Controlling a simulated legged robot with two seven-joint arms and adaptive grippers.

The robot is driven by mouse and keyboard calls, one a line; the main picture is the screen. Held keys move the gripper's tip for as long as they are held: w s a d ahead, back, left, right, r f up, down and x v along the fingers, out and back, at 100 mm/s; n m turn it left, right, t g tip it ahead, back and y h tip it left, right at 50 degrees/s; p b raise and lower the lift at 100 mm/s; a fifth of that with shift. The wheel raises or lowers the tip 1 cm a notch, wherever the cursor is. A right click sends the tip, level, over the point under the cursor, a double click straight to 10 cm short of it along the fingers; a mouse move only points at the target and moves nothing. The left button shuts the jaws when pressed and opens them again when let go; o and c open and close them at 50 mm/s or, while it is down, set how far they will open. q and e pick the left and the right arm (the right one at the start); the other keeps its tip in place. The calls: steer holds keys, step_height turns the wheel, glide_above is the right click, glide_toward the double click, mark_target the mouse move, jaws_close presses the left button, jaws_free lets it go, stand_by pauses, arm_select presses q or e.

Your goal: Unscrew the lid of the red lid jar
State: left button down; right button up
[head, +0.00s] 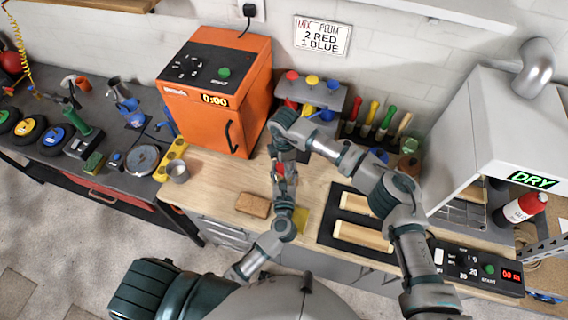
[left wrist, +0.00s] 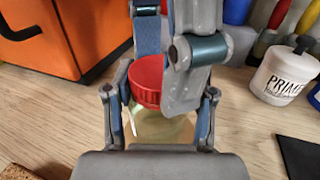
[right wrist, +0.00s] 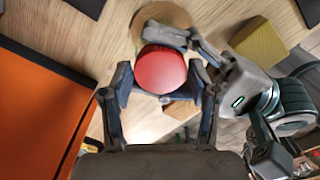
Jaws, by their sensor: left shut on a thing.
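The jar's red lid (head: 280,169) shows at the middle of the bench, between my two grippers. In the left wrist view the red lid (left wrist: 147,82) sits on a pale, see-through jar (left wrist: 165,130). My left gripper (left wrist: 160,120) is shut on the jar body, one finger on each side. My right gripper (right wrist: 160,85) comes from above, its fingers on either side of the red lid (right wrist: 160,70). It looks open around the lid; whether its pads touch the lid is hard to see. The jar body is hidden under the lid in the right wrist view.
An orange oven (head: 215,95) stands behind left. A brown block (head: 252,204) and a yellow sponge (head: 301,220) lie near the front. A white primer bottle (left wrist: 283,75) stands to the right. A black tray with wooden pieces (head: 362,236) lies at right.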

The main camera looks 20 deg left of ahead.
arm_select(q)
steer(key=shift+f, duration=0.3)
arm_select(e)
steer(key=shift+o, duration=0.5)
steer(key=shift+r, duration=2.25)
arm_select(q)
steer(key=shift+c, duration=1.7)
jaws_free()
steer(key=shift+o, duration=0.2)
steer(key=shift+w+r, duration=0.1)
arm_select(e)
steer(key=shift+w+a+f, duration=0.1)
steer(key=shift+w, duration=0.05)
